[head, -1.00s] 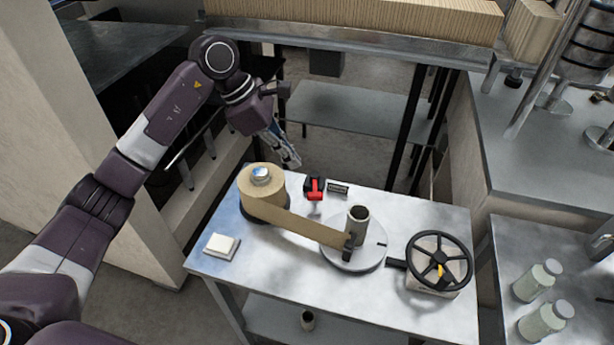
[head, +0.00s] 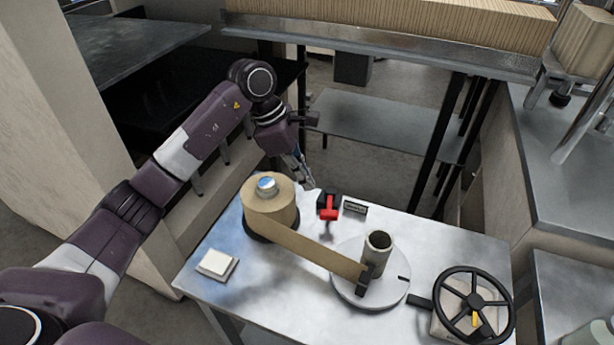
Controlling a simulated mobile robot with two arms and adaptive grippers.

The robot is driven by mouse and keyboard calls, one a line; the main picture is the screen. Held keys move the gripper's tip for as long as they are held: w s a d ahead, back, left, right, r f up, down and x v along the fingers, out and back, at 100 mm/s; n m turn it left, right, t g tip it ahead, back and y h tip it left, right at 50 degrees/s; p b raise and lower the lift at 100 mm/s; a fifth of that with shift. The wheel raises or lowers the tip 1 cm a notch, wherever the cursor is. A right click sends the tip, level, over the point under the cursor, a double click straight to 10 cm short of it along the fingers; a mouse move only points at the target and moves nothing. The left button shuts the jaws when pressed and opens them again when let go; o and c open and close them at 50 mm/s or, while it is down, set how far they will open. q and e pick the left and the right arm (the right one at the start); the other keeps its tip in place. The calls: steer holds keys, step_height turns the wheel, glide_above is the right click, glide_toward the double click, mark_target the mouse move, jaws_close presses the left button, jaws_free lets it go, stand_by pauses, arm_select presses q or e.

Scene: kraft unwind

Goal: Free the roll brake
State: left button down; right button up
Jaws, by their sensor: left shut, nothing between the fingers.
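The roll brake, a red lever on a black block (head: 328,208), sits near the back edge of the metal table, just right of the kraft roll. The kraft roll (head: 268,207) stands on a dark disc, with its brown paper strip (head: 318,252) running right to an upright core (head: 377,250) on a round grey plate. My left gripper (head: 307,183) is shut and empty, pointing down behind the roll, a little behind and left of the red lever and apart from it. My right gripper is not in view.
A black handwheel (head: 473,305) stands at the table's right. A small dark label plate (head: 355,208) lies beside the brake. A white square pad (head: 217,265) lies at the table's left. The table front (head: 285,300) is bare. A grey shelf (head: 385,130) is behind.

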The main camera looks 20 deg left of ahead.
arm_select(q)
steer(key=p+x, duration=0.1)
steer(key=x, duration=0.4)
steer(key=shift+w+d+f, duration=0.1)
steer(key=shift+d+f, duration=0.1)
steer(key=shift+f, duration=0.15)
steer(key=shift+d+f+p, duration=0.2)
steer(key=shift+f+p, duration=0.1)
steer(key=shift+f, duration=0.25)
